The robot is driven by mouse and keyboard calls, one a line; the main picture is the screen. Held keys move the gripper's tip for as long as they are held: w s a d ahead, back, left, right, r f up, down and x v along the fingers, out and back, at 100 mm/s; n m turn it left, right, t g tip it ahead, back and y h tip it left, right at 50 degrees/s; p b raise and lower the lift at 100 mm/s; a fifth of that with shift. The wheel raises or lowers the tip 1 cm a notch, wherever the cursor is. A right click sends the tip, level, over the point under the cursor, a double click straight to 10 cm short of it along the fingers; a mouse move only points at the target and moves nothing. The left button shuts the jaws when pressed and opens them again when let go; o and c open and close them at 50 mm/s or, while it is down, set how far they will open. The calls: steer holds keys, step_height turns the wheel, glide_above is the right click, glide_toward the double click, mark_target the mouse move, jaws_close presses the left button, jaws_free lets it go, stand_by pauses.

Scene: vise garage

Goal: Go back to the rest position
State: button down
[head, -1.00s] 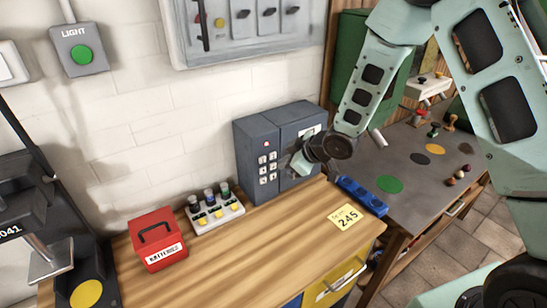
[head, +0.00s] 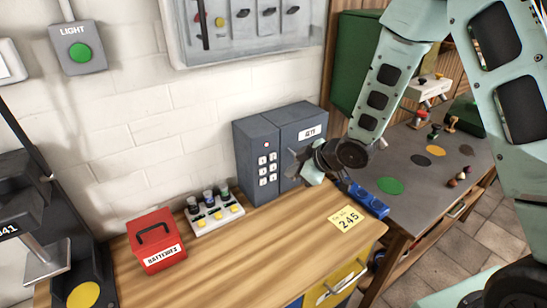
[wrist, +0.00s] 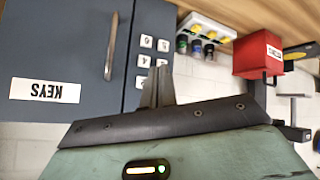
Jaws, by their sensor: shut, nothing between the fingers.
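My gripper (head: 292,162) is in front of the grey key cabinet (head: 255,165), near its right part, above the wooden bench. Its fingers are together and hold nothing. In the wrist view my gripper (wrist: 158,75) points toward the cabinet's keypad, and the picture is upside down. The cabinet (wrist: 60,50) shows its KEYS label, a handle and several white buttons there. In the head view my arm covers part of the cabinet's lower right. I cannot tell whether the fingertips touch the cabinet.
On the bench (head: 260,240) stand a red batteries box (head: 156,240), a white battery holder (head: 214,213) and a yellow 245 note (head: 346,219). A blue object (head: 366,198) lies at the bench's right end. A grey table (head: 415,185) with coloured discs is behind my arm.

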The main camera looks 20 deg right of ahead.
steer(key=s+a+r+m+g+h+b, duration=0.1)
steer(key=s+a+r+g+b, duration=0.1)
steer(key=s, duration=0.8)
steer(key=s+a+r+m+g+h+b, duration=0.1)
steer(key=s+a+r+g+h+b, duration=0.1)
steer(key=s, duration=0.9)
steer(key=s+a+r+m+g+h+b, duration=0.1)
steer(key=s+a+r+g+h+b, duration=0.1)
steer(key=s, duration=0.8)
steer(key=shift+s+a+g, duration=0.35)
steer(key=shift+a+g, duration=0.25)
steer(key=shift+g, duration=0.2)
